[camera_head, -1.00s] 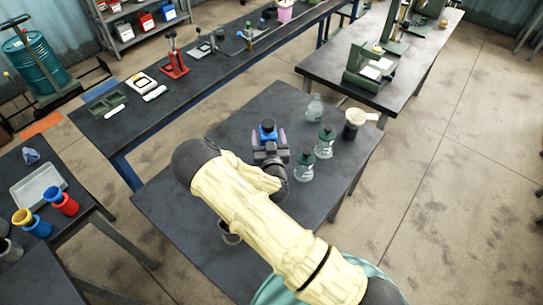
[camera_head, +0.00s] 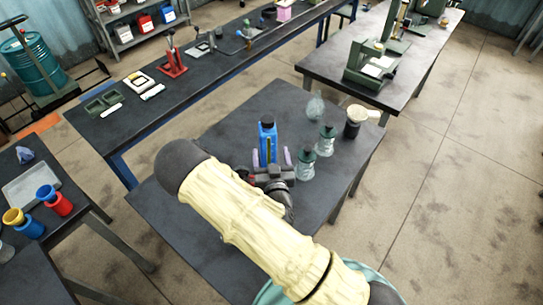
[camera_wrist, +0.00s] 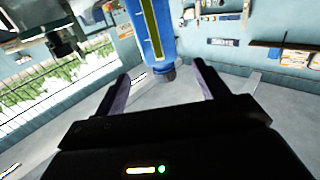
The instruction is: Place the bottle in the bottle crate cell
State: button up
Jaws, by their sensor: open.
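A blue bottle (camera_head: 268,143) with a dark cap and a yellow-green stripe stands upright on the dark middle table. In the wrist view the bottle (camera_wrist: 147,35) appears upside down, beyond my fingertips and roughly between their lines. My gripper (camera_head: 271,157) is open and empty on the near side of the bottle. Its two purple-padded fingers point toward the bottle. The wrist view shows both fingers spread apart with a gap between them (camera_wrist: 160,84). A green tray with two compartments (camera_head: 102,104) lies on the long back bench; I cannot tell whether it is the bottle crate.
Two clear bottles with dark green tops (camera_head: 306,165) (camera_head: 326,140) stand right of my gripper. A clear flask (camera_head: 315,107) and a dark jar with a brush-like top (camera_head: 353,122) stand behind them. The table's left part is clear. Coloured cups (camera_head: 46,200) stand on the left table.

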dwell(0.4)
jog(key=d+m+g+h, duration=0.45)
jog(key=d+g, duration=0.25)
jog(key=d, duration=0.2)
jog(key=s+d+r+n+g+y, duration=0.1)
jog(key=s+d+r+g, duration=0.2)
jog(key=s, duration=0.5)
jog(key=s+d+r+n+g+y, duration=0.1)
jog(key=s+d+r+g, duration=0.3)
jog(key=s+r, duration=0.4)
jog(key=shift+s+r+n+g, duration=0.15)
jog(key=shift+s+n+g, duration=0.2)
jog(key=shift+n+g, duration=0.25)
